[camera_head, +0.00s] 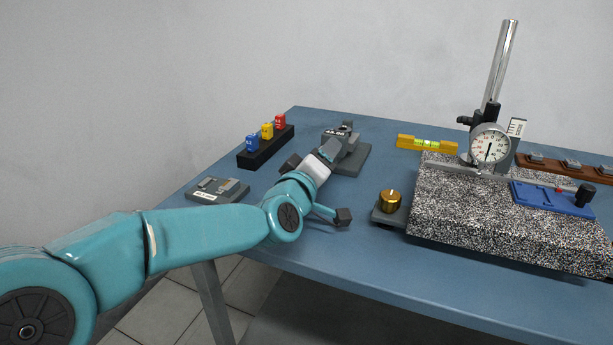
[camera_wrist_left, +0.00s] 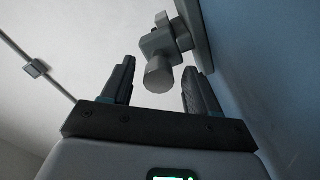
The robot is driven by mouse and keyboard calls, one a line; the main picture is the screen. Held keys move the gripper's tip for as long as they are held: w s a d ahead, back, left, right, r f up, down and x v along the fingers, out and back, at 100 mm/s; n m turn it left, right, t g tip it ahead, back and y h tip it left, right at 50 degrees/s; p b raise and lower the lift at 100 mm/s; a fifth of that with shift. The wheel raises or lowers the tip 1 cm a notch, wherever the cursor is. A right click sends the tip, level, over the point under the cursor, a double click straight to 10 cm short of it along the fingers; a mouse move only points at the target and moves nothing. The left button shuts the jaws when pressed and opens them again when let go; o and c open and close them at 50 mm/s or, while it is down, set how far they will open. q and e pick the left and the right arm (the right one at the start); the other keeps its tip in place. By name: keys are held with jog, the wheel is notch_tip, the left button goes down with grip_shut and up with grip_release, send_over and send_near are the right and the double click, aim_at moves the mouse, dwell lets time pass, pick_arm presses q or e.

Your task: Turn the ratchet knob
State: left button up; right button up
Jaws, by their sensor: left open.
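A grey device on a stand (camera_head: 352,157), whose details are too small to make out, stands on the blue table beyond my left arm. My left gripper (camera_head: 338,140) is at this device and partly covers it. In the left wrist view, a grey round knob (camera_wrist_left: 158,73) on a grey body (camera_wrist_left: 160,42) faces the camera. It appears between the fingertips of my open left gripper (camera_wrist_left: 158,76), with a gap on each side. I cannot tell whether the fingers reach past its end. My right gripper is in neither view.
A brass knob (camera_head: 390,200) on a small grey base sits left of the speckled granite block (camera_head: 480,235), which carries a dial gauge (camera_head: 490,146). A yellow level (camera_head: 427,143) lies behind. A black rack (camera_head: 262,153) with coloured blocks and a grey box (camera_head: 217,190) are left.

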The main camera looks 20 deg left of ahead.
pick_arm(q)
jog(key=s, duration=0.7)
jog(key=s+p, duration=0.1)
jog(key=s, duration=0.6)
jog(key=shift+a+r, duration=0.15)
jog(key=shift+a, duration=0.05)
jog(key=shift+s, duration=0.6)
